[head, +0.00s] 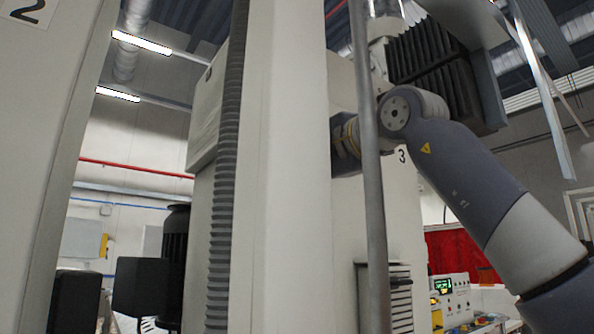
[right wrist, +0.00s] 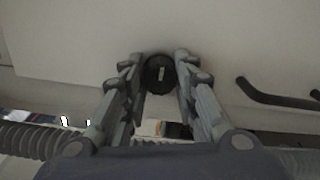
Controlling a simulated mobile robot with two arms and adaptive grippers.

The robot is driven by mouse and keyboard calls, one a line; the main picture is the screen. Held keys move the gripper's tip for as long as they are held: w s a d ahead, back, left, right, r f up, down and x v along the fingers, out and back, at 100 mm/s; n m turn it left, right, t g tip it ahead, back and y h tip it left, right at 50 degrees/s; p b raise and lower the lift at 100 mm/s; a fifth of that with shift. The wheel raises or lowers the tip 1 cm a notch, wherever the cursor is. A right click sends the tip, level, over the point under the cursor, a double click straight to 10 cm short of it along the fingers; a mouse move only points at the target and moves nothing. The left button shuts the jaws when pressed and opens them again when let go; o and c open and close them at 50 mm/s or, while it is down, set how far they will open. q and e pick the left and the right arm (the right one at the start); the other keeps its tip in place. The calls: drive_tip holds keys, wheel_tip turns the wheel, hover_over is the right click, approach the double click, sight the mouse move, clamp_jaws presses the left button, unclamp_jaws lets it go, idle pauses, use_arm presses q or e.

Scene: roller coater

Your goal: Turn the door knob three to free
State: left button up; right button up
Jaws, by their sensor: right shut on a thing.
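The door knob (right wrist: 159,75) is round and black with a short pale mark at its centre, set on a pale panel (right wrist: 85,50) in the right wrist view. My right gripper (right wrist: 160,62) is shut on the knob, with one finger on each side of it. In the head view my right arm reaches in from the right, and its gripper end is hidden behind a white upright. A white cabinet (head: 405,220) marked "3" stands behind the arm. The knob cannot be seen in the head view. My left gripper is in neither view.
A grey vertical pole (head: 372,220) stands in front of my right arm. A ribbed hose (head: 225,170) runs up beside the white upright (head: 290,200). A dark curved handle (right wrist: 275,97) is to the right of the knob. A control panel (head: 450,298) is at lower right.

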drive_tip(key=shift+d, duration=0.1)
idle(0.3)
drive_tip(key=o, duration=1.1)
drive_tip(key=shift+d, duration=0.1)
drive_tip(key=shift+s, duration=0.1)
drive_tip(key=v, duration=1.2)
